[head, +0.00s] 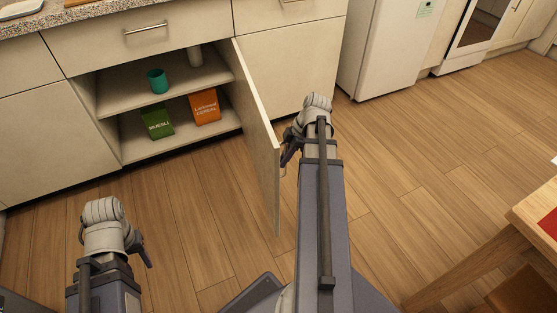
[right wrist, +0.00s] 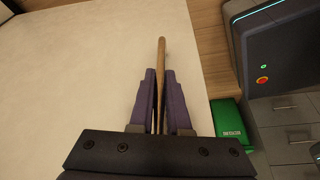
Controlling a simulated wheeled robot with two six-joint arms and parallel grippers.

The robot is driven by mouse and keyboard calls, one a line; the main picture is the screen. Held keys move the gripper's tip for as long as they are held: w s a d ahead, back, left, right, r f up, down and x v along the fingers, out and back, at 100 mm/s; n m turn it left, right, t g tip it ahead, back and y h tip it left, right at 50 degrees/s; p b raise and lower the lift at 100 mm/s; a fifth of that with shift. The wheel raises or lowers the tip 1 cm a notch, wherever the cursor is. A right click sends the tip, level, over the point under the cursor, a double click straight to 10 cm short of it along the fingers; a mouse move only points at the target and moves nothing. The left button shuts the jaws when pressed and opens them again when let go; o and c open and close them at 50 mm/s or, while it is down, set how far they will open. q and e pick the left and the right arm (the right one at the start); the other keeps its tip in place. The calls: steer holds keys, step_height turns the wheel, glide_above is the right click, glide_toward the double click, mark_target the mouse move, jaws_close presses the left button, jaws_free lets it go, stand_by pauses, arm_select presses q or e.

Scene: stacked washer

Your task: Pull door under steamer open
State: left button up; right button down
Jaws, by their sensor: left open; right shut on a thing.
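The cream cabinet door (head: 255,125) stands swung wide open, its hinge side at the cabinet and its free edge towards me. My right gripper (head: 288,155) is at the outer face of the door near its free edge. In the right wrist view, its purple fingers (right wrist: 160,100) are shut on the door's slim handle (right wrist: 162,55), with the pale door panel (right wrist: 80,75) to the left. My left gripper (head: 142,250) is open and empty at the lower left, away from the door. I cannot make out a steamer.
A closed drawer (head: 150,40) sits above. A wooden table (head: 470,255) stands at right. Wood floor (head: 400,160) between is clear.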

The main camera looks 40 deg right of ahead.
steer(key=shift+s+d, duration=0.1)
steer(key=shift+s, duration=0.1)
steer(key=c, duration=0.9)
jaws_free()
steer(key=shift+w, duration=0.1)
steer(key=p+v, duration=0.7)
steer(key=v, duration=0.1)
